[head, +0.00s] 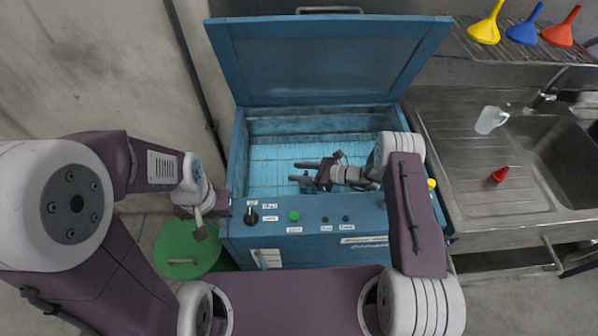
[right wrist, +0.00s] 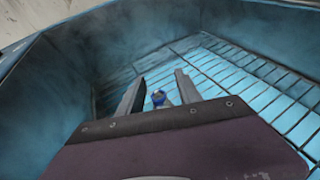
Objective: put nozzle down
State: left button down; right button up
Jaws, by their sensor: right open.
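My right gripper (head: 304,172) reaches into the open blue cabinet (head: 335,111), low over its wire grid floor, with its two fingers apart. In the right wrist view, a small blue and pale piece (right wrist: 158,98), which looks like the nozzle, shows between the open fingers. I cannot tell whether it touches a finger or rests on the grid. I cannot make it out in the head view. My left gripper (head: 203,222) hangs outside the cabinet's left front corner, above a green round lid; its opening is unclear.
The cabinet lid (head: 330,60) stands raised at the back. Knobs and buttons line the front panel (head: 330,229). On the right, a steel sink unit (head: 455,150) holds a clear jug (head: 491,120) and a small red funnel-like piece (head: 500,174). Coloured funnels (head: 522,31) sit on a rack above.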

aim_at(307, 172)
jog(key=b+v, duration=0.1)
jog(key=v, duration=0.6)
jog(key=shift+s+d+r, duration=0.1)
jog(key=shift+s+d, duration=0.05)
jog(key=shift+d, duration=0.15)
